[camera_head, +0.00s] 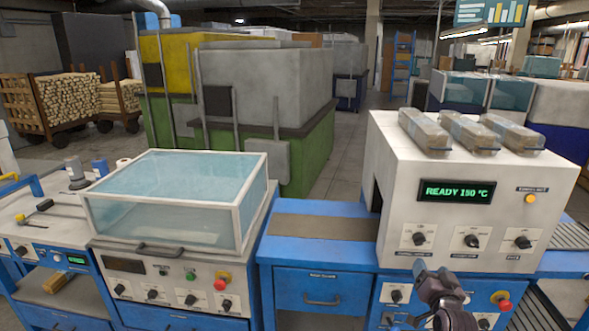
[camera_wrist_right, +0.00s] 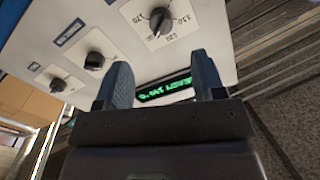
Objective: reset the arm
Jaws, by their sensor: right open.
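My right gripper (camera_head: 433,271) is in front of the white machine (camera_head: 400,180), just below its row of knobs, with its arm coming up from the bottom edge. In the right wrist view the two fingers of my right gripper (camera_wrist_right: 163,78) stand apart with nothing between them. Behind them show a green-lit display (camera_wrist_right: 163,90) and several black knobs. I cannot tell whether the gripper touches the panel. My left gripper is not in view.
The machine's display (camera_head: 457,190) reads READY 150 °C. Wrapped bundles (camera_head: 468,132) lie on its top. A blue bench with a belt (camera_head: 325,228) and a glass-lidded machine (camera_head: 175,195) stand to the left. A red button (camera_head: 505,305) is right of the gripper.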

